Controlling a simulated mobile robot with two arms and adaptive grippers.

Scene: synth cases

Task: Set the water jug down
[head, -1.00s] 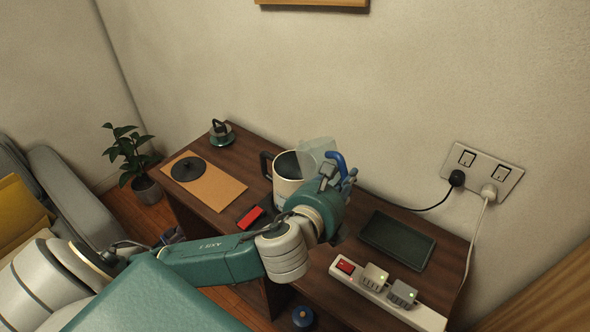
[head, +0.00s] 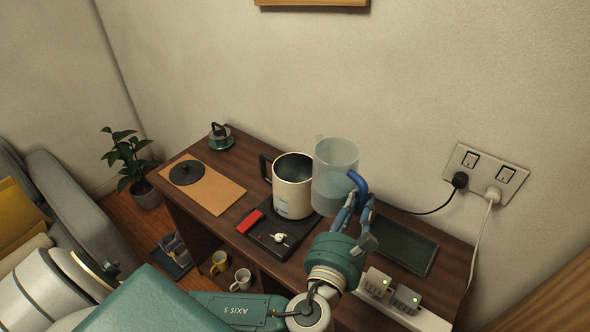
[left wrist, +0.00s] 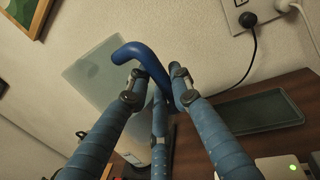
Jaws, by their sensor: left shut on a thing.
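The water jug (head: 335,160) is clear with a blue handle (head: 358,186). It stands upright just right of the kettle in the head view, with a pale bluish lower part. My left gripper (head: 357,205) is shut on the handle from the front right. In the left wrist view the fingers (left wrist: 155,88) close around the blue handle (left wrist: 140,50), with the clear jug body (left wrist: 95,75) behind. The jug's base is partly hidden, and I cannot tell whether it touches the desk. My right gripper is not in view.
The open cream kettle (head: 289,196) stands on a black base (head: 270,246), near a red block (head: 250,221). A dark tray (head: 403,245) lies right of the jug, by a power strip (head: 425,318). A cork mat (head: 215,190) holds a black disc.

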